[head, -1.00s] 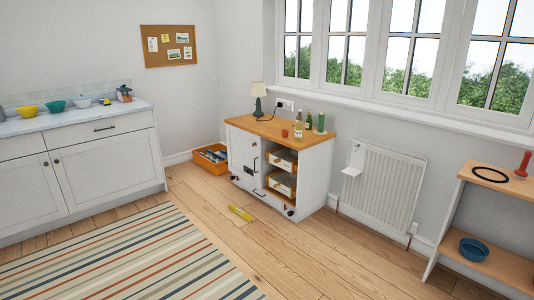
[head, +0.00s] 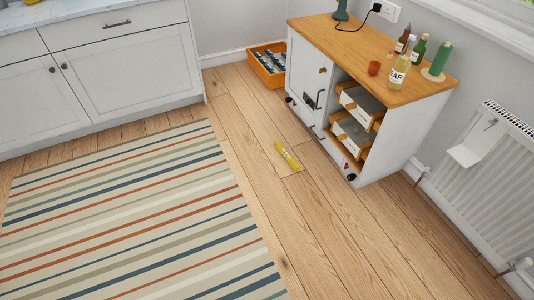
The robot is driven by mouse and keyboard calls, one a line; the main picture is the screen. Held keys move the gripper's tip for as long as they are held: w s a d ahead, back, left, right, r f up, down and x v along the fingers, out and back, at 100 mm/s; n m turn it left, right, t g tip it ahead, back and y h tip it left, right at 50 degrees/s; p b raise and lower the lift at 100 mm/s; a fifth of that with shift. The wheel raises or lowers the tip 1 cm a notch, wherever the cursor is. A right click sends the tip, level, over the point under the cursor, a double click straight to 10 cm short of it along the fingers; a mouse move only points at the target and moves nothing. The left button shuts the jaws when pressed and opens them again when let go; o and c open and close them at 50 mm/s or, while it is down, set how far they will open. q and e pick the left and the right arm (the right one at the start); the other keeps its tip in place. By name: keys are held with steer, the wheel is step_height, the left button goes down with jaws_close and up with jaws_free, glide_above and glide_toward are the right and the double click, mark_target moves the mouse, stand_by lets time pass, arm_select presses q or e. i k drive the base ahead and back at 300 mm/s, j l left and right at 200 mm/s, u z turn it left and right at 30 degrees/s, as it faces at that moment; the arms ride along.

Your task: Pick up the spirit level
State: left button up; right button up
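The spirit level (head: 287,156) is a short yellow bar lying flat on the wooden floor. It lies between the striped rug and the white cabinet with the wooden top, apart from both. Neither of my grippers shows in the head view.
The white cabinet (head: 307,75) stands right of the level, with bottles on top and drawers in its open side. An orange crate (head: 267,70) sits behind. The striped rug (head: 130,215) lies at left, a radiator (head: 490,165) at right. The floor in front is clear.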

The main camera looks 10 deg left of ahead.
mark_target(288, 158)
steer(key=i+l, duration=1.2)
steer(key=l, duration=0.25)
